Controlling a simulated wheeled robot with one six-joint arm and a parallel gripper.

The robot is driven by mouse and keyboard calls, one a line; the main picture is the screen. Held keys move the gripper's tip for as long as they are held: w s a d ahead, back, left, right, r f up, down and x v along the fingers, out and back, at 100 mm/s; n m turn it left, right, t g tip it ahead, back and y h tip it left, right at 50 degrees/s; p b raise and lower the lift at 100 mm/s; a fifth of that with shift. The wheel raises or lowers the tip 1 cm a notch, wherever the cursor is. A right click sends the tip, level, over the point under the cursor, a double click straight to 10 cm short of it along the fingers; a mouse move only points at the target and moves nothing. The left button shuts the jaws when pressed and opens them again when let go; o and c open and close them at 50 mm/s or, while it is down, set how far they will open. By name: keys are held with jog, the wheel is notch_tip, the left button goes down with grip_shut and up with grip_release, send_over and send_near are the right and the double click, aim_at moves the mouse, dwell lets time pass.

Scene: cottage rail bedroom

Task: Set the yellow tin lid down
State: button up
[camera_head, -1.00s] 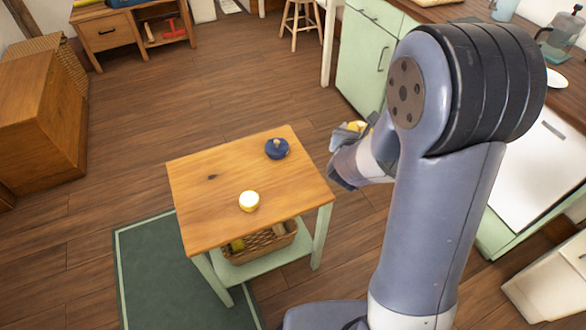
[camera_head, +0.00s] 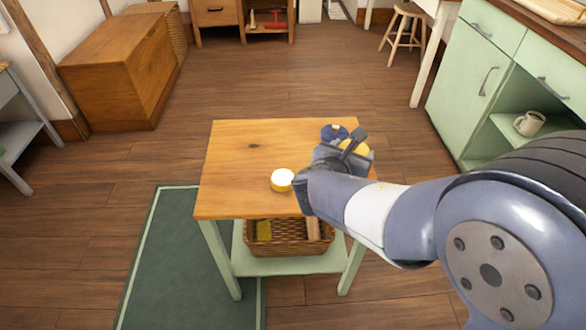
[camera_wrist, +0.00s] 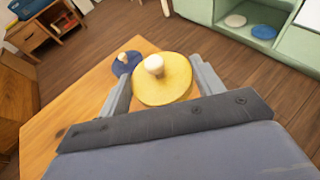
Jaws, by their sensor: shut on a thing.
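The yellow tin lid (camera_wrist: 162,82), a round disc with a pale knob, sits between the fingers of my gripper (camera_wrist: 160,88) in the wrist view. My gripper is shut on it. In the head view the lid (camera_head: 355,149) shows partly behind my gripper (camera_head: 345,148), over the right side of the small wooden table (camera_head: 235,165). I cannot tell the height of the lid above the tabletop. A blue lid with a pale knob (camera_head: 334,132) rests near the table's back right, just beyond my gripper. A yellow tin with a white top (camera_head: 283,180) stands near the front middle.
The left and back-left of the tabletop are clear. A wicker basket (camera_head: 268,236) sits on the lower shelf. A green rug (camera_head: 180,270) lies at left. A green cabinet (camera_head: 465,85) with a mug (camera_head: 530,123) stands at right.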

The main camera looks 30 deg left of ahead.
jog(key=f+b, duration=0.2)
jog(key=f, duration=0.3)
jog(key=f+b, duration=0.2)
jog(key=f, duration=0.3)
jog(key=shift+s+a, duration=0.1)
jog(key=shift+a, duration=0.1)
jog(key=shift+f+b, duration=0.2)
jog(key=shift+b, duration=0.1)
jog(key=o, duration=1)
jog(key=shift+r, duration=0.1)
jog(key=shift+r+p, duration=0.25)
jog(key=shift+p, duration=0.05)
jog(key=p+v, duration=0.3)
jog(key=v, duration=0.9)
jog(key=shift+f, duration=0.15)
